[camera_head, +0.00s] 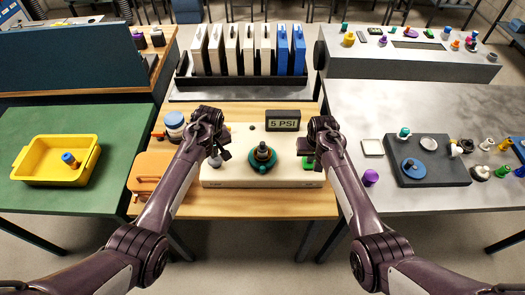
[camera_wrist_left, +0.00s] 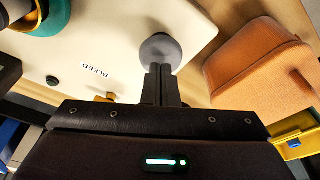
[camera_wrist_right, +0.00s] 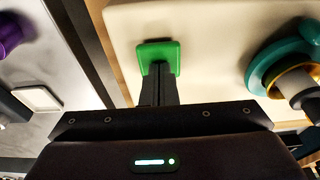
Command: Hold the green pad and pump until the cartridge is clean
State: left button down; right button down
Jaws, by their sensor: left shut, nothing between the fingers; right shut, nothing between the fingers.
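A cream box (camera_head: 232,178) stands on the wooden table. A dark cartridge with a brass part (camera_head: 263,154) sits upright in a teal ring (camera_head: 262,167) at its middle; how clean it is cannot be told. My right gripper (camera_wrist_right: 158,68) is shut and empty, its tips over or on the green pad (camera_wrist_right: 160,52), which also shows in the head view (camera_head: 308,163). My left gripper (camera_wrist_left: 160,72) is shut and empty, its tips at the round grey knob (camera_wrist_left: 160,50) near a BLEED label (camera_wrist_left: 95,70). Contact at either tip is not certain.
A display (camera_head: 283,120) behind the box reads 5 PSI. An orange case (camera_head: 150,172) and a blue-lidded jar (camera_head: 174,122) stand left of the box. A rack (camera_head: 185,83) of white and blue cases is behind. A yellow tray (camera_head: 55,140) is far left; a dark tray (camera_head: 440,172) is right.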

dwell(0.5)
pick_arm(q)
notch_tip(320, 180, up, 7)
dwell(0.6)
pick_arm(e)
notch_tip(320, 180, up, 7)
dwell(0.8)
dwell(0.4)
